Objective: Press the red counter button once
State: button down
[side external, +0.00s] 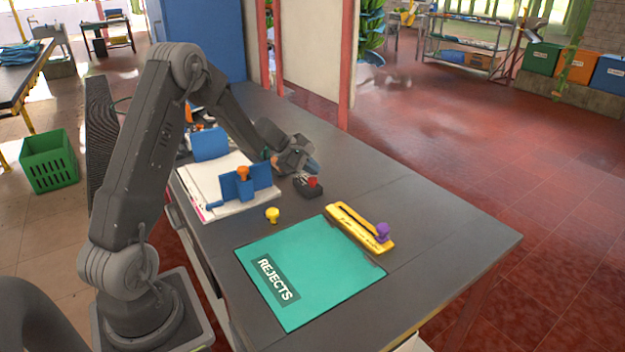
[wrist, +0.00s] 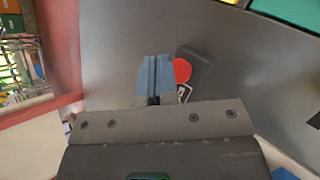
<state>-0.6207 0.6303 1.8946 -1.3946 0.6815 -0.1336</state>
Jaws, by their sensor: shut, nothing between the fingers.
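The counter (side external: 306,186) is a small dark box on the table with a red button (side external: 312,181) on top. In the wrist view the dark box (wrist: 200,66) lies just right of the fingertips, and its red button (wrist: 182,70) shows right beside them, with its left edge partly hidden. My gripper (side external: 312,165) is shut and empty, with its blue fingers close together. In the side view it is just behind the counter, with the fingertips close to the red button. I cannot tell whether they touch it.
A teal mat marked REJECTS (side external: 310,265) lies in front. A yellow slotted holder (side external: 350,222) with a purple knob (side external: 382,232) stands at its edge. The table's right side is clear.

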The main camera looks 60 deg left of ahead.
aim_at(312, 180)
jog(key=shift+r, duration=0.15)
jog(key=shift+r, duration=2.4)
jog(key=shift+d+r, duration=0.1)
jog(key=shift+d, duration=0.05)
jog(key=s+d+r+m+g, duration=0.1)
jog(key=s+d+r+m, duration=0.45)
jog(key=d, duration=0.45)
jog(key=s+d+r+m+g, duration=0.2)
jog(key=s+d+r+m, duration=0.35)
jog(key=d, duration=0.35)
jog(key=s+d+m+y, duration=0.2)
jog(key=s+m, duration=0.3)
jog(key=s, duration=0.3)
jog(key=s+d+m+y, duration=0.1)
jog(key=s+d+m, duration=0.3)
jog(key=s, duration=0.5)
jog(key=shift+s+d+r+m+y, duration=0.2)
jog(key=shift+s+d+m+y, duration=0.15)
jog(key=shift+m, duration=0.75)
